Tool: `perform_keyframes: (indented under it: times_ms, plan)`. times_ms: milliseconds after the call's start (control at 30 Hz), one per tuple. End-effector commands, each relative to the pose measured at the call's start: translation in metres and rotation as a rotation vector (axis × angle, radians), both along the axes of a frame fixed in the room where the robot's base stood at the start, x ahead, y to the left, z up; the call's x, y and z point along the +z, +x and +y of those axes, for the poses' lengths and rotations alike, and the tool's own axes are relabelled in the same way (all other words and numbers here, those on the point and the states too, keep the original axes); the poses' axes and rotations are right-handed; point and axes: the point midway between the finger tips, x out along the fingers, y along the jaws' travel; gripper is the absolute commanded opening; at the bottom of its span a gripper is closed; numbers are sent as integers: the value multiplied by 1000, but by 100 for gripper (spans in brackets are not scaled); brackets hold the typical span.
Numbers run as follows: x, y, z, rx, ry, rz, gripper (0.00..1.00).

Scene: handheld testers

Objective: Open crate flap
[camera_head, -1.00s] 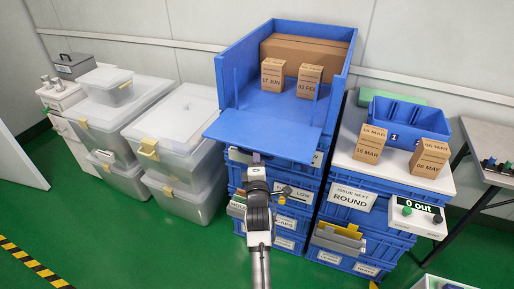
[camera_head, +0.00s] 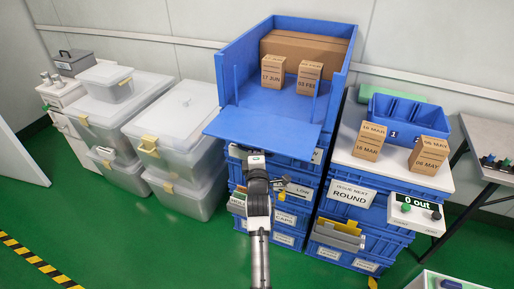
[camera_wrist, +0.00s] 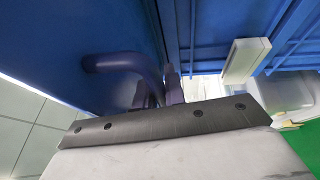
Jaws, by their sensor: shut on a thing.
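The blue crate (camera_head: 340,80) stands on top of a stack of blue crates, its front open. Its blue flap (camera_head: 265,132) is folded down and sticks out at the front, tilted slightly. My gripper (camera_head: 257,158) is at the flap's front edge, below it. In the wrist view the flap is the blue panel (camera_wrist: 75,50), with a dark purple loop handle (camera_wrist: 125,62). My gripper (camera_wrist: 168,92) is shut on the handle; its fingertips are partly hidden by the wrist plate.
Inside the crate are a long brown carton (camera_head: 305,48) and two dated boxes (camera_head: 309,78). A second crate stack with dated boxes (camera_head: 368,142) and an "0 out" sign box (camera_head: 415,214) stands to the right. Clear bins (camera_head: 175,130) stand to the left. Green floor is free in front.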

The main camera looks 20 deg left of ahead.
Motion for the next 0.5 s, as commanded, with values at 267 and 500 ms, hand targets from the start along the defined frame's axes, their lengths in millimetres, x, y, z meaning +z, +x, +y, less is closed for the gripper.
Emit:
perform_keyframes:
  times_ms: [267,500]
  plan:
    - [18,-2,-1,-2,0,-1,0]
    - [45,-4,0,-1,1,-2,0]
